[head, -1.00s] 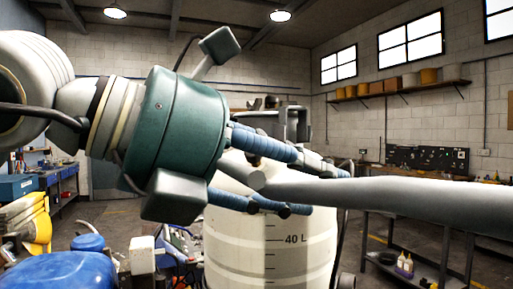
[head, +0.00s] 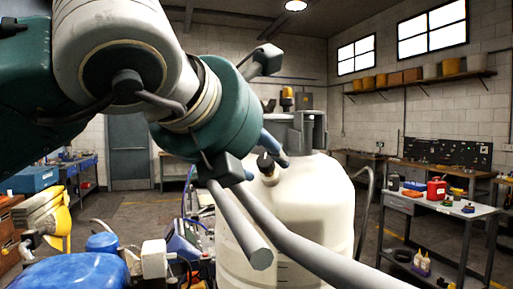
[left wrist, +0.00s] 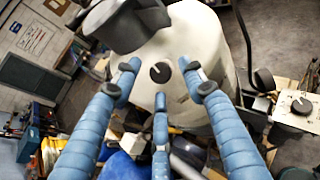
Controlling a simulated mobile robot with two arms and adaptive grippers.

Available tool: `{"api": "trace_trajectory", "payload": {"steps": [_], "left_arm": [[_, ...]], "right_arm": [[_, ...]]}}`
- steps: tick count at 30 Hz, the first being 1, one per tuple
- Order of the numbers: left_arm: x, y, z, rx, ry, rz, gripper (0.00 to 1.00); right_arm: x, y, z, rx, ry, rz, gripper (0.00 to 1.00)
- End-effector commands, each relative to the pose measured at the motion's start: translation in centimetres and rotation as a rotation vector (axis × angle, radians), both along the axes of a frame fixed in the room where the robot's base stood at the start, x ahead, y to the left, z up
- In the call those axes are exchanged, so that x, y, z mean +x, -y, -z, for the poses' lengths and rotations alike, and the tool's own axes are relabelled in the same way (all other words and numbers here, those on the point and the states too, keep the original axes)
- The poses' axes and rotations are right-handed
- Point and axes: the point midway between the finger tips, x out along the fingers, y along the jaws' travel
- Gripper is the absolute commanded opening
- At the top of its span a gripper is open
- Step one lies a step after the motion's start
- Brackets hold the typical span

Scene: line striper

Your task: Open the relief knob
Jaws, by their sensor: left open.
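A dark round knob (left wrist: 160,72) sits on the cream-white tank (left wrist: 208,45) in the left wrist view, framed by my fingertips. A small dark-topped knob (head: 266,161) also shows on the tank's shoulder (head: 318,205) in the head view. My left gripper (head: 276,152) has a green body and blue fingers, and points at the tank from its upper left. In the left wrist view its three fingers (left wrist: 160,78) are spread and empty. I cannot tell whether they touch the knob. Much of the fingers is hidden in the head view. My right gripper is not in view.
Grey bars (head: 290,238) cross in front of the tank. A dark grey cap (head: 300,130) tops it. A white box with another dark knob (left wrist: 300,105) stands at right in the wrist view. A blue rounded cover (head: 72,272) is at lower left. A workbench (head: 440,205) stands at right.

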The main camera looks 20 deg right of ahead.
Motion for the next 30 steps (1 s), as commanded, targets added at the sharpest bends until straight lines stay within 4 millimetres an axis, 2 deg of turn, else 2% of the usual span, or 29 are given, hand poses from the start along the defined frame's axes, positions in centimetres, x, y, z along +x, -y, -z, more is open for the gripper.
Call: {"api": "trace_trajectory", "payload": {"steps": [5,14,19,21,30], "left_arm": [[1.06,0.89,0.52,0.000,0.000,0.001,0.42],[1.23,1.01,0.70,0.000,0.001,0.001,0.42],[1.22,1.01,0.67,0.000,0.001,0.002,0.10],[1.20,1.02,0.63,-0.001,0.001,0.002,0.00],[1.24,0.98,0.48,0.013,0.015,0.019,0.00]], "right_arm": [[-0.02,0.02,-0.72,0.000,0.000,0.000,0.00],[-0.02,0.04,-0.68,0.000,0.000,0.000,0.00],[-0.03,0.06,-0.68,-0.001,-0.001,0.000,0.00],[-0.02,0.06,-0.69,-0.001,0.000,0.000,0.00],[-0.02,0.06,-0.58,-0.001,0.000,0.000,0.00]]}}
